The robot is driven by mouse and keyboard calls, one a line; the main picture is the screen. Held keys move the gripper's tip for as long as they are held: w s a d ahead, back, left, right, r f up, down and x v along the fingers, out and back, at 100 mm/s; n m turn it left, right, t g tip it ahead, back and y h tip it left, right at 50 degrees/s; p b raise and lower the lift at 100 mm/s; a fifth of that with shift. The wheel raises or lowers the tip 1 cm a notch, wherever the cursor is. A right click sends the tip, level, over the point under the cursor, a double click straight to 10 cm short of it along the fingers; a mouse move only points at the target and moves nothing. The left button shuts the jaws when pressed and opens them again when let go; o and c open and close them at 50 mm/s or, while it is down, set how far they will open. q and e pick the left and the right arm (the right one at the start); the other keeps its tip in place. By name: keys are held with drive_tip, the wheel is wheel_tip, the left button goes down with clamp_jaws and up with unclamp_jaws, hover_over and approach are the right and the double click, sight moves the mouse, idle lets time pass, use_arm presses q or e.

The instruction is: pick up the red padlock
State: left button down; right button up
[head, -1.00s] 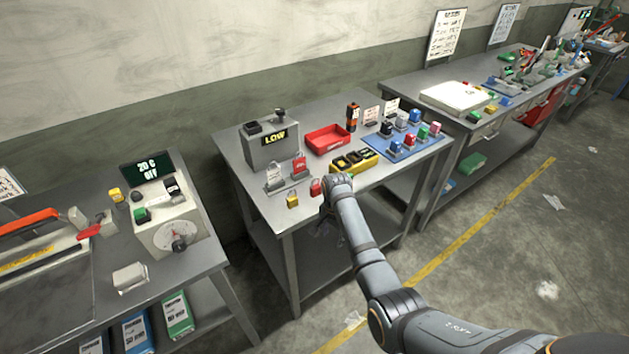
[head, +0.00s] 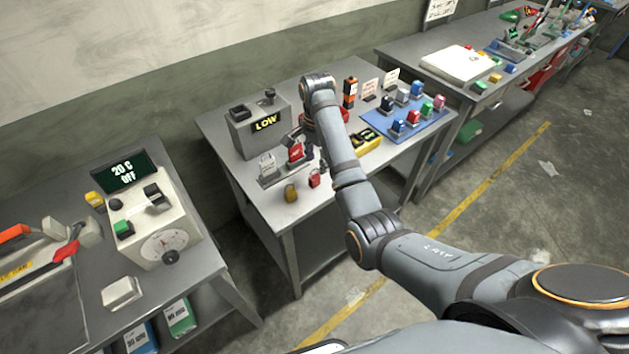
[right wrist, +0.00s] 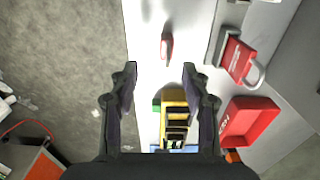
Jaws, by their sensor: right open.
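A larger red padlock-shaped piece (head: 295,152) stands on a grey stand behind the small one. My left gripper is out of view.
Behind are a grey box with a LOW display (head: 262,128) and a red tray (right wrist: 248,121), largely covered by my arm in the head view. A yellow block (head: 366,141) and a blue mat (head: 425,119) with several coloured padlocks are at right.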

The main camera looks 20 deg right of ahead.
sight(315, 176)
drive_tip(key=f+b, duration=0.1)
drive_tip(key=f, duration=0.2)
drive_tip(key=f+b, duration=0.1)
drive_tip(key=shift+w+f+b, duration=0.15)
drive_tip(key=shift+w+b, duration=0.15)
drive_tip(key=shift+w, duration=0.1)
drive_tip(key=shift+w+f, duration=0.1)
drive_tip(key=shift+f, duration=0.15)
drive_tip(key=shift+a+f+b, duration=0.1)
drive_tip(key=shift+f+b, duration=0.85)
wheel_tip(315, 176, down, 3)
drive_tip(key=shift+w+r+p, duration=0.1)
drive_tip(key=shift+p, duration=0.25)
drive_tip(key=shift+r, duration=0.1)
drive_tip(key=shift+c, duration=0.8)
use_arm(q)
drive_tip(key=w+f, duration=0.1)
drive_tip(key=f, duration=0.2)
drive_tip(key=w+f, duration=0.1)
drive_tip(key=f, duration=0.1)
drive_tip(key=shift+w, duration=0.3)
use_arm(e)
clamp_jaws()
